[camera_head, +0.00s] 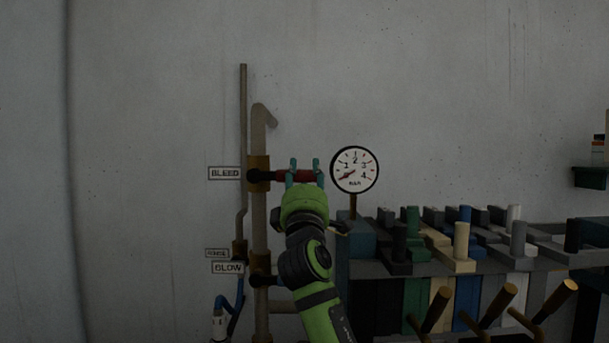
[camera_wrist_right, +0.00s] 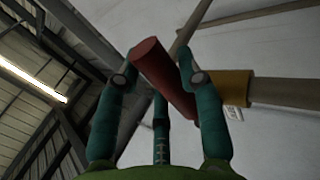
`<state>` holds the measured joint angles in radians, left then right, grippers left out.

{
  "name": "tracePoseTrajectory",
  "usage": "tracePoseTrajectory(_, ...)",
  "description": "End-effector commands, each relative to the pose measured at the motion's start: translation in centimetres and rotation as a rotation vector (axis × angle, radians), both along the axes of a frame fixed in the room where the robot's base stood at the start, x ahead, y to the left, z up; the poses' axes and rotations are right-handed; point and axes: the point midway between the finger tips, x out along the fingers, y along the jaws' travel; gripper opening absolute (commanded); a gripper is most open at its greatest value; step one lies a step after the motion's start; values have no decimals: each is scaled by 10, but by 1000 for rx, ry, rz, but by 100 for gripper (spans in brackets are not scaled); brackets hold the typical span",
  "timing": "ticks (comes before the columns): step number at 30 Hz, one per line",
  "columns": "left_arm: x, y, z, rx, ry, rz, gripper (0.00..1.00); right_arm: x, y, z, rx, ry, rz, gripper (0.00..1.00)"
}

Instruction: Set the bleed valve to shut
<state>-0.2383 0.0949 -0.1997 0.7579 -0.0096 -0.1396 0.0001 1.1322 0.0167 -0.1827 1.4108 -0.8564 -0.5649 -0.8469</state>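The bleed valve has a red handle (camera_head: 279,176) that lies level, pointing right from a brass body (camera_head: 259,174) beside the BLEED label (camera_head: 225,173). In the right wrist view the red handle (camera_wrist_right: 158,70) runs slantwise between the spread fingers of the gripper (camera_wrist_right: 158,58), with the brass body (camera_wrist_right: 236,87) to the right. The fingers look open; whether one touches the handle I cannot tell. My left gripper is not in view.
A second valve (camera_head: 262,279) sits lower on the pipe (camera_head: 260,222), by the BLOW label (camera_head: 228,267), partly behind my right arm. A gauge (camera_head: 354,169) stands close right of the handle. The wall above is clear.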

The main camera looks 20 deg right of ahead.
Motion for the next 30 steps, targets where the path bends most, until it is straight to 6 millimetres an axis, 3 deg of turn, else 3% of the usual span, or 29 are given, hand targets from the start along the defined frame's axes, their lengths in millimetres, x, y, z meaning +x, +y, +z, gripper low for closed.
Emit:
tracePoseTrajectory(16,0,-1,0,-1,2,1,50,-6,2,-7,-3,3,-2,62)
tracePoseTrajectory(30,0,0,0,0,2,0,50,-72,25,-54,0,5,0,62)
